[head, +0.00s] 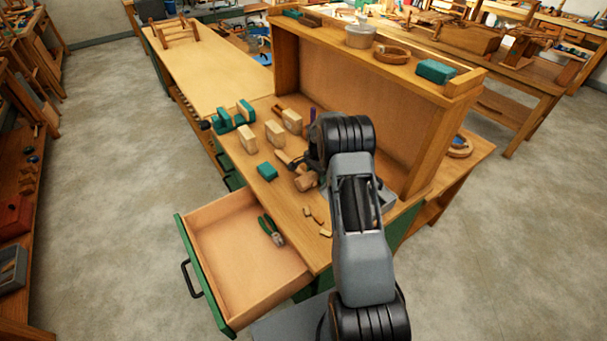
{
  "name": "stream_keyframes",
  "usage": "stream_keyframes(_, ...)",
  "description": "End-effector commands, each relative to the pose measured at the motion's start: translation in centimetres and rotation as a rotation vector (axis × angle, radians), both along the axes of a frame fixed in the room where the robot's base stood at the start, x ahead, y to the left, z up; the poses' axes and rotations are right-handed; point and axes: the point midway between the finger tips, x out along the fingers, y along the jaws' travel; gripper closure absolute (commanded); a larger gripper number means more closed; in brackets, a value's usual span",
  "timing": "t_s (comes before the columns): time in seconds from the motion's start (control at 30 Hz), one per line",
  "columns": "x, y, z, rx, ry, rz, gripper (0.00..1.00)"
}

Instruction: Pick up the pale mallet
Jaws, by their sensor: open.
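My gripper (297,165) is low over the bench top, left of my dark wrist, and it is open. It is small and partly covered by my own arm. A brown wooden mallet-like head (306,181) lies just below it in the picture. A pale wooden piece (284,157) shows just to its left, possibly a handle. Several pale wooden blocks, one at the left (247,138), stand farther back on the bench. I cannot tell for certain which piece is the pale mallet, nor whether my gripper touches anything.
An open drawer (205,222) holding green-handled pliers (271,231) juts out at the front left. A green block (266,171) and a green vise-like tool (232,116) are on the bench. A tall wooden shelf back (400,135) rises behind my arm. Small wood pieces (318,215) lie near the front.

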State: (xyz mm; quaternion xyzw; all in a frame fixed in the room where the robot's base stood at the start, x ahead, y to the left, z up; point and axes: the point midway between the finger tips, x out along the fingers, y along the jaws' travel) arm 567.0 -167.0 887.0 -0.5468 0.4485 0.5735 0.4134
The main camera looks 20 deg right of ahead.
Motion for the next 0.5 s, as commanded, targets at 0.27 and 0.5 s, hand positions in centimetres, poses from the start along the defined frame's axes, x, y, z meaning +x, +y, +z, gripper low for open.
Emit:
stream_keyframes(0.27, -0.01, 0.00, 0.00, 0.000, 0.000, 0.000, 0.52)
stream_keyframes(0.5, 0.00, 0.00, 0.03, 0.000, 0.000, 0.000, 0.75)
